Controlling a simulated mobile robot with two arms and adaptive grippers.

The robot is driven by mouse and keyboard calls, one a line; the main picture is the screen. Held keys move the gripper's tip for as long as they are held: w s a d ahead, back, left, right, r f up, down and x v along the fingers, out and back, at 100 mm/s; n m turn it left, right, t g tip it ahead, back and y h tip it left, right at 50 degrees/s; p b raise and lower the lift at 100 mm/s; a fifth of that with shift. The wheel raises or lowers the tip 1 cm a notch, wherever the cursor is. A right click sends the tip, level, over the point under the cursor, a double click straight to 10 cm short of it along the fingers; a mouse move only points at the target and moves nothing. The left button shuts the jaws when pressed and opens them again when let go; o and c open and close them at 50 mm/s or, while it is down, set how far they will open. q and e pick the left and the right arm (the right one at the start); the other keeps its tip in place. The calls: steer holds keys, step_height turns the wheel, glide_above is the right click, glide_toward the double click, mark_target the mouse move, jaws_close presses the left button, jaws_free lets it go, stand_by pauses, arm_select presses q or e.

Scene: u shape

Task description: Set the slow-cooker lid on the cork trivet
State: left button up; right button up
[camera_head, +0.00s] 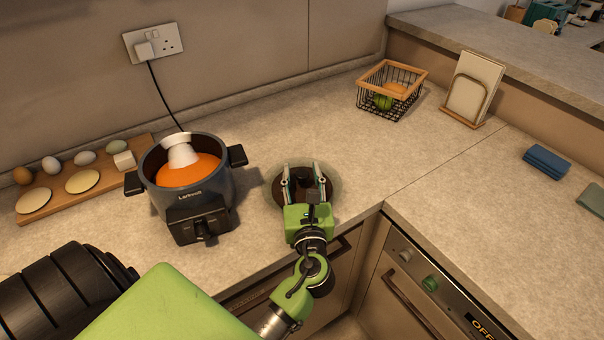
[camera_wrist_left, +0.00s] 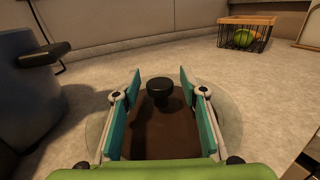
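The slow-cooker lid is clear glass with a black knob (camera_wrist_left: 160,91); its pale glass rim (camera_wrist_left: 230,125) shows in the left wrist view. The lid appears to lie flat over the brown round cork trivet (camera_wrist_left: 160,143) on the counter, its rim reaching past the trivet. The trivet shows dark in the head view (camera_head: 281,195). My left gripper (camera_head: 302,172) is over the lid, fingers apart on either side of the knob, with a gap on both sides. The slow cooker (camera_head: 191,199) stands uncovered to the left. My right gripper is not in view.
A board (camera_head: 107,174) with eggs and flat discs lies behind left of the cooker. A wire basket (camera_head: 391,93), a rack (camera_head: 474,88) and a blue cloth (camera_head: 547,162) stand to the right. The counter between trivet and basket is clear.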

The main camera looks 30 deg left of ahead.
arm_select(q)
steer(key=shift+r, duration=0.15)
steer(key=b+v, duration=0.2)
steer(key=v, duration=0.8)
steer(key=shift+s+d, duration=0.2)
steer(key=shift+s, duration=0.15)
steer(key=shift+s+d, duration=0.4)
steer(key=shift+s, duration=0.1)
steer(key=shift+d, duration=0.1)
